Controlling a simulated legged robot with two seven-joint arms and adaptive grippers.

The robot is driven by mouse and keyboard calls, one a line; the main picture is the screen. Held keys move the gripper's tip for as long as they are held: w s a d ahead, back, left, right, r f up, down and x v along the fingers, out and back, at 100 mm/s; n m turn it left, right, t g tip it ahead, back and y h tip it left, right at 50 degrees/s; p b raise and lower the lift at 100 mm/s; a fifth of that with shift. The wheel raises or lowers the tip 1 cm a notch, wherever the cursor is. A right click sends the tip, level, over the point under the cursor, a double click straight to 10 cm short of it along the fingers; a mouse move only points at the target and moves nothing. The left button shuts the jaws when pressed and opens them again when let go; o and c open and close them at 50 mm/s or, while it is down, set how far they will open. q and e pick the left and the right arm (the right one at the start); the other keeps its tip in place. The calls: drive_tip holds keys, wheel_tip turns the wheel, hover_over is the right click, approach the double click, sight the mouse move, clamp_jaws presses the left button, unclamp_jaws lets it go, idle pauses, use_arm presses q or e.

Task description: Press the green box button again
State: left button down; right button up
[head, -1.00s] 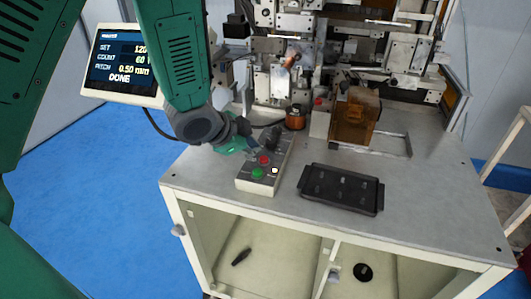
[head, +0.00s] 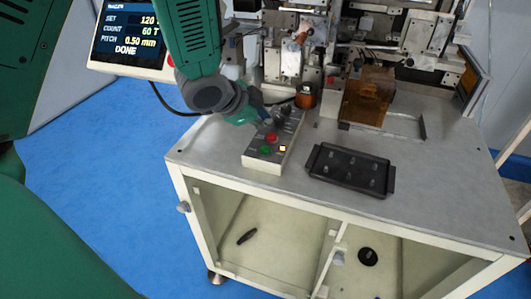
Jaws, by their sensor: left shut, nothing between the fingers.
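The grey button box (head: 264,166) sits on the table near its front left edge. On its top are a green button (head: 265,151), a red button (head: 272,138) and a small lit yellowish-white button (head: 283,149). My left gripper (head: 270,121) is shut and empty over the far end of the box, behind the red button. I cannot tell whether its fingertips touch the box. The green button is uncovered. My right gripper is not in view.
A black tray with pegs (head: 349,170) lies right of the box. A copper coil (head: 306,96) and the winder (head: 300,60) stand behind. A screen (head: 130,35) at the upper left reads DONE. The front right tabletop (head: 440,190) is clear.

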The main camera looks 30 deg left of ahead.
sight(265, 148)
use_arm(q)
wheel_tip(265, 148, down, 5)
drive_tip(key=b, duration=0.4)
drive_tip(key=shift+f, duration=0.6)
idle(0.7)
drive_tip(key=shift+f+b, duration=0.3)
drive_tip(key=shift+b, duration=0.1)
